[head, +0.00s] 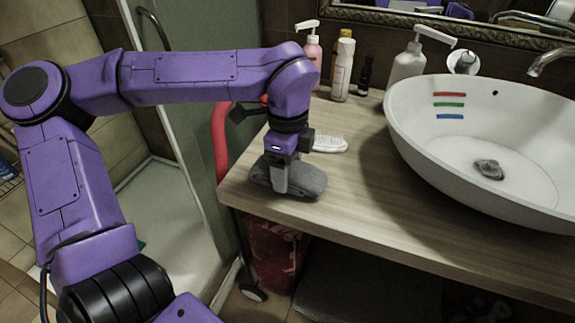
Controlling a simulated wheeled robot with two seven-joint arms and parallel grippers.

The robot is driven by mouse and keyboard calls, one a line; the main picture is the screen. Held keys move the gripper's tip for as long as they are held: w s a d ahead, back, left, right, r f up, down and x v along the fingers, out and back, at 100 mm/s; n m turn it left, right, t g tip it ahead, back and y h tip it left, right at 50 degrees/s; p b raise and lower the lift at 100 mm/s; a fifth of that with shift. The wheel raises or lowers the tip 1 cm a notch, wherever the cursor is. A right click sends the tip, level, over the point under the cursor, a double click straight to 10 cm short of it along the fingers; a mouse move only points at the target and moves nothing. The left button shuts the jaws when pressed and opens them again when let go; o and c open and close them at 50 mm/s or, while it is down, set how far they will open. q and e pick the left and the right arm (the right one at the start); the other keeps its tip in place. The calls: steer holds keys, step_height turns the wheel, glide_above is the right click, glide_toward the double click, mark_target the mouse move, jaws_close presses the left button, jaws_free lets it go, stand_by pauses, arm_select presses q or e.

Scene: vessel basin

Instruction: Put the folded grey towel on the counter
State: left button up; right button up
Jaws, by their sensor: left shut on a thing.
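The folded grey towel (308,181) is at the left end of the wooden counter (350,215), near its front corner. My left gripper (280,185) points down at the towel and is shut on it. The gripper hides part of the towel. The towel looks to be at the counter's surface; I cannot tell whether its full weight rests there. My right gripper is not in the head view.
A white brush (330,144) lies just behind the towel. Several bottles, including a pink pump bottle (313,50) and a white pump bottle (408,65), stand at the back. A white basin (440,150) fills the right side. Free counter lies between towel and basin.

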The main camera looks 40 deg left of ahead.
arm_select(q)
steer(key=shift+f, duration=0.2)
steer(key=o, duration=1)
steer(key=shift+o, duration=0.2)
step_height(320, 180, up, 13)
steer(key=shift+f+p, duration=0.2)
steer(key=shift+p, duration=0.25)
